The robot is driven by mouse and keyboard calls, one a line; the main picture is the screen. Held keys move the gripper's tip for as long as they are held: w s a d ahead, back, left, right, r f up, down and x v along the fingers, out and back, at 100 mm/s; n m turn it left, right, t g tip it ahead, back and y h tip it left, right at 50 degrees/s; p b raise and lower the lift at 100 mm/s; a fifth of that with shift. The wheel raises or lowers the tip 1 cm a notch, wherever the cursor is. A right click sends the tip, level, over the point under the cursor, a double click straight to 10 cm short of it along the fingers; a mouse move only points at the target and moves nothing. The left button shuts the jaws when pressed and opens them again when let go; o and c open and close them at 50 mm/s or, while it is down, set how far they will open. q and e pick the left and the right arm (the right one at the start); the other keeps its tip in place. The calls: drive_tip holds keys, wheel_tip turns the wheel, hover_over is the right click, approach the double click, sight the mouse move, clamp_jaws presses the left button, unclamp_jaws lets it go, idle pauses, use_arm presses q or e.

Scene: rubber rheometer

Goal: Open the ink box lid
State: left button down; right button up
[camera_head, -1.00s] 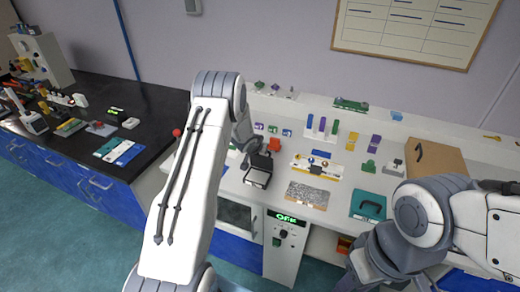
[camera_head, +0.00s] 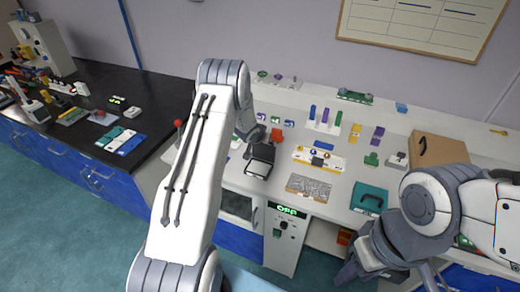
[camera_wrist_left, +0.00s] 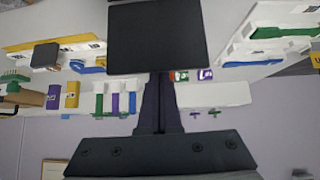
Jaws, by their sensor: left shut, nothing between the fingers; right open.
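A small box with a black top (camera_head: 262,152) and a pale front stands on the white bench, left of centre in the head view; I take it for the ink box. How far its lid is raised is too small to tell. My left gripper (camera_head: 256,134) is just behind the box, partly hidden by my arm. In the left wrist view my shut, empty left fingers (camera_wrist_left: 160,84) point at a dark square panel (camera_wrist_left: 157,38), probably the lid. Contact cannot be told. My right gripper (camera_head: 388,272) is open and empty at the lower right, in front of the bench.
Right of the box are a yellow-white rack (camera_head: 320,158), a grey speckled plate (camera_head: 309,188) and a teal case (camera_head: 369,198). Coloured blocks stand behind. A brown box (camera_head: 438,148) is at the right. A black bench (camera_head: 80,98) is at the left.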

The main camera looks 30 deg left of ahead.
use_arm(q)
drive_tip(key=s+r+p, duration=0.2)
drive_tip(key=s+r, duration=0.5)
drive_tip(key=r, duration=0.5)
drive_tip(key=s+d+r+m+g+b, duration=0.1)
drive_tip(key=s+d+r, duration=0.1)
drive_tip(key=d, duration=0.3)
drive_tip(key=s+d+r+b, duration=0.1)
drive_tip(key=s+d+r, duration=0.1)
drive_tip(key=d, duration=0.4)
drive_tip(key=s+d+r+m+g+b, duration=0.1)
drive_tip(key=s+d+m+g, duration=0.1)
drive_tip(key=s+d, duration=0.65)
drive_tip(key=s+d+r+m+g+b, duration=0.15)
drive_tip(key=s+d, duration=0.35)
drive_tip(key=s, duration=0.7)
drive_tip(key=s+d+m+g+h, duration=0.1)
drive_tip(key=s+d+m+g, duration=0.1)
drive_tip(key=s, duration=1.4)
drive_tip(key=shift+d+m+g+b, duration=0.35)
drive_tip(key=shift+d+m+g, duration=0.1)
drive_tip(key=shift+g, duration=0.7)
use_arm(e)
drive_tip(key=f, duration=0.3)
drive_tip(key=shift+s+a, duration=0.25)
drive_tip(key=shift+a, duration=0.15)
